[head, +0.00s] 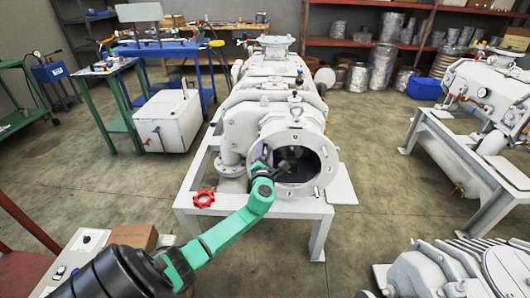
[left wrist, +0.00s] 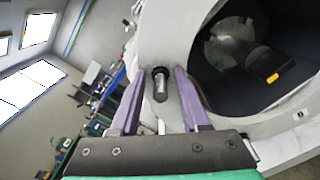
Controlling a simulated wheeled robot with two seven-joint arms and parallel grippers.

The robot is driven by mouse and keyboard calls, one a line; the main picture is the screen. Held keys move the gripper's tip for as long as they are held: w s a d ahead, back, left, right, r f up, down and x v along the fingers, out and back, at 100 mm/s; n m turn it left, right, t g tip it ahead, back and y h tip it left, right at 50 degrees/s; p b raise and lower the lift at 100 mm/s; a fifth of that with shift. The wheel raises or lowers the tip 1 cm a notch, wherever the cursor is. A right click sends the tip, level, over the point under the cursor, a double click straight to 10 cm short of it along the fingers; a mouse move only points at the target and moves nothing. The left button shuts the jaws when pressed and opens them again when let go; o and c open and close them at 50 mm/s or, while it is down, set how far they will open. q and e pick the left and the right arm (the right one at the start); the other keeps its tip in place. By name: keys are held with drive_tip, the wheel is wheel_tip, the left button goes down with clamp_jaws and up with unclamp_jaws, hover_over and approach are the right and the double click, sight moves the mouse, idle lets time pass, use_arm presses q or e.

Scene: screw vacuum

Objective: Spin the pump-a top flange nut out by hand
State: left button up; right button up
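The white pump (head: 275,105) stands on a pale frame, with a round open flange (head: 322,140) facing me. A small dark stud or nut (head: 296,112) shows at the flange's top. My left gripper (head: 266,154) is at the left side of the flange opening, partly hidden by its own wrist. In the left wrist view its purple fingers (left wrist: 160,78) are open. A grey cylindrical nut or stud end (left wrist: 158,86) lies between them, with a gap on each side. I cannot tell how it is threaded. My right gripper is not in view.
The dark bore (left wrist: 245,45) holds a dark part with a yellow mark. Another small fastener (left wrist: 300,114) sits on the rim. A red handwheel (head: 203,199) is on the frame's left. A white tank (head: 168,121) and a second machine (head: 490,95) flank the pump.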

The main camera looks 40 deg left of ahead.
use_arm(q)
clamp_jaws()
